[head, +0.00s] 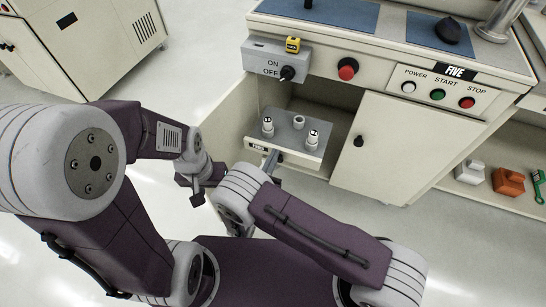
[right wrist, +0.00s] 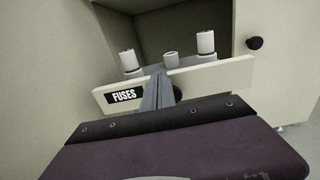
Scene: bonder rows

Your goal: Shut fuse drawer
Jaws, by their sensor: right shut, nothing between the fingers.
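The fuse drawer (head: 315,153) stands pulled out of the cabinet, below the ON/OFF switch. Its grey top carries two white fuses (head: 267,124) (head: 313,137) and a shorter, hollow-looking socket (head: 298,121). In the right wrist view the cream drawer front (right wrist: 215,79) bears a black FUSES label (right wrist: 124,95). My right gripper (head: 271,158) is shut and empty, with its fingers at the middle of the drawer front. The fingers (right wrist: 158,88) partly hide a dark round knob (right wrist: 178,93); contact is unclear. My left gripper (head: 196,194) hangs left of the drawer; its jaw opening is unclear.
A closed cabinet door (head: 395,145) with a black knob is right of the drawer. Above are a rotary switch (head: 287,73), red knob (head: 347,69) and button panel (head: 437,91). An opened door panel (head: 228,120) stands left. Parts (head: 508,181) lie on a low right shelf.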

